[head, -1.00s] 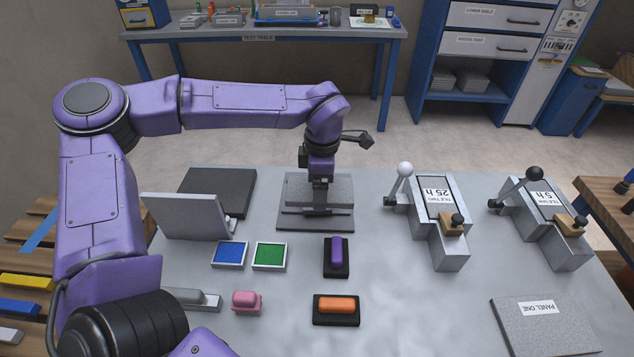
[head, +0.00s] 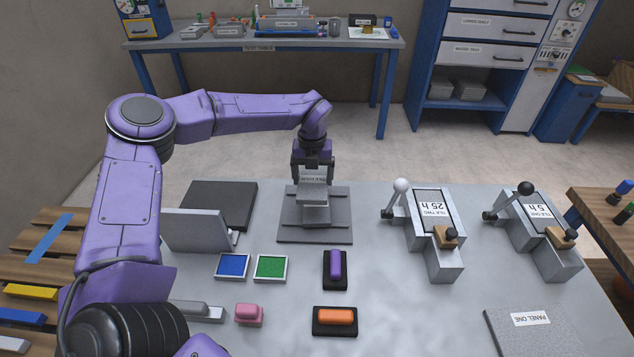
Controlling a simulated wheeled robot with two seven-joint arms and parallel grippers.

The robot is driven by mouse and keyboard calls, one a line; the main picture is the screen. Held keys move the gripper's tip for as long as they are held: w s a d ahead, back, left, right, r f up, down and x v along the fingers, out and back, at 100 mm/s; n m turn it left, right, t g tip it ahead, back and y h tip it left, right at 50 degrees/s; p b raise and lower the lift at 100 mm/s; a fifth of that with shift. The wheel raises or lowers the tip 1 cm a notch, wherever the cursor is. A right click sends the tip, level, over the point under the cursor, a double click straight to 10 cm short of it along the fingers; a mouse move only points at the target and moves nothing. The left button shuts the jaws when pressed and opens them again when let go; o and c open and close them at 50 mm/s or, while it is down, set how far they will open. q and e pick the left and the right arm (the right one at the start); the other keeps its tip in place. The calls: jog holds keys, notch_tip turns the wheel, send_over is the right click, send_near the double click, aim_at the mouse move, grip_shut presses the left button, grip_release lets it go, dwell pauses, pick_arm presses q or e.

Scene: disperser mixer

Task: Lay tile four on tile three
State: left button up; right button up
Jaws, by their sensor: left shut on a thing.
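No label reading tile three is visible. Tile two (head: 436,209) and tile one (head: 540,208) lie in metal clamp fixtures at the right. My right gripper is not in view.
Blue (head: 232,265) and green (head: 271,268) pads, a purple-handled block (head: 335,266), an orange-handled block (head: 335,318) and a pink block (head: 249,313) stand in front. Panel one (head: 535,332) lies at the front right. A tilted grey plate (head: 197,231) stands left of the stand.

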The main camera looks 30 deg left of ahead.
aim_at(317, 180)
pick_arm(q)
jog(key=w+f, duration=0.1)
jog(key=w+f+p, duration=0.1)
jog(key=f, duration=0.1)
jog(key=w+a+f, duration=0.1)
jog(key=f, duration=0.1)
jog(key=shift+w+a, duration=0.1)
jog(key=shift+w, duration=0.15)
notch_tip(317, 180, down, 2)
jog(key=shift+f+p, duration=0.2)
jog(key=shift+p, duration=0.2)
jog(key=shift+f, duration=0.2)
jog(key=shift+f+b, duration=0.2)
jog(key=shift+b, duration=0.15)
jog(key=o, duration=1.3)
jog(key=shift+r, duration=0.1)
jog(key=shift+r+p, duration=0.25)
jog(key=shift+p, duration=0.15)
jog(key=shift+r+b, duration=0.35)
notch_tip(317, 180, up, 11)
jog(key=shift+r+b, duration=0.1)
jog(key=shift+b, duration=1.05)
